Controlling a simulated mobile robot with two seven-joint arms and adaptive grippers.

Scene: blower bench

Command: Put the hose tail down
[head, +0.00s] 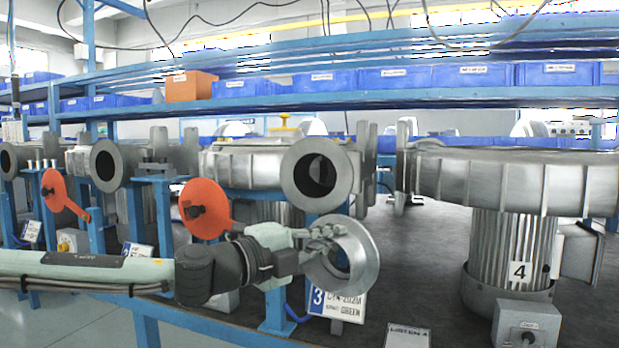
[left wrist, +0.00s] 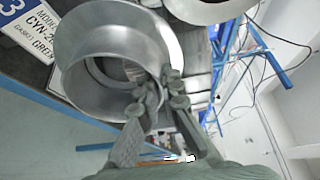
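The hose tail (head: 361,252) is a grey metal ring-like piece with a wide flared rim and an open bore. My left gripper (head: 322,240) is shut on its rim and holds it in front of the bench, below the open round flange (head: 318,174) of the blower behind. In the left wrist view the fingers (left wrist: 158,98) pinch the rim of the hose tail (left wrist: 88,48), one on each side of the wall. My right gripper is in neither view.
A plate marked 3 (head: 343,303) stands just behind the hose tail. The dark bench top (head: 425,270) is clear to its right, up to blower 4 (head: 510,250) and a small label (head: 407,338). Orange discs (head: 204,209) on blue stands are at the left.

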